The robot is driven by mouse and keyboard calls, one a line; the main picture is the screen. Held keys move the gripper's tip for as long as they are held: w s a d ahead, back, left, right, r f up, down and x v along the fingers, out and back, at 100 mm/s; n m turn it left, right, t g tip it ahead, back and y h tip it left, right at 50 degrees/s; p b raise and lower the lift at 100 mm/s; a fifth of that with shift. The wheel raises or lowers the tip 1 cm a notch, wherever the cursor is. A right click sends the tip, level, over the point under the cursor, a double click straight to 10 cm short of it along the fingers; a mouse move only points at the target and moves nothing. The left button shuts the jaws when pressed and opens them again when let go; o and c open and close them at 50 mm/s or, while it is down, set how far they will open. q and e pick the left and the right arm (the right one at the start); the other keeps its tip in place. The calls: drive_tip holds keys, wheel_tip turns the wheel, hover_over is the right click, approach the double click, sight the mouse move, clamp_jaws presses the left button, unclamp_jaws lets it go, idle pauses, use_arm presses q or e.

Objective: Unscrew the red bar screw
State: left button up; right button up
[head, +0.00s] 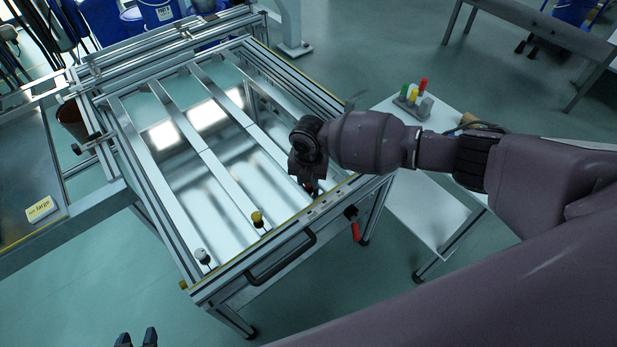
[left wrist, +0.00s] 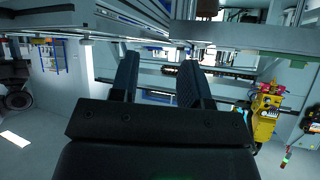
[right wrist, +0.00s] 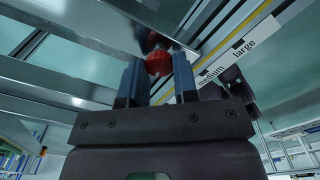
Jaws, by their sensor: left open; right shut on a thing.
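The red bar screw (right wrist: 158,62) shows between the fingers of my right gripper (right wrist: 158,70) in the right wrist view. My right gripper (head: 313,187) is shut on it, at the front rail of the panel fixture (head: 222,272) in the head view. There the hand mostly hides the screw. A yellow bar screw (head: 257,219) and a white one (head: 203,256) stand on the bars to the left. My left gripper (head: 137,338) is open and empty at the bottom edge of the head view, away from the fixture. Its spread fingers (left wrist: 160,72) fill the left wrist view's middle.
A black handle (head: 281,259) is on the fixture's front. A red-handled part (head: 355,229) hangs at its right corner. A white side table (head: 418,190) holds a rack with coloured pieces (head: 413,98). A yellow box (head: 41,209) lies on the left table.

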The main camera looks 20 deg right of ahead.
drive_tip(key=o, duration=0.9)
use_arm(q)
drive_tip(key=shift+s+f, duration=0.1)
drive_tip(key=shift+s+a+r+p, duration=0.1)
drive_tip(key=shift+s+r+p, duration=0.3)
drive_tip(key=shift+p, duration=0.6)
use_arm(e)
wheel_tip(320, 180, up, 11)
drive_tip(key=shift+f, duration=0.1)
use_arm(q)
drive_tip(key=shift+w+r, duration=0.25)
drive_tip(key=shift+r, duration=0.05)
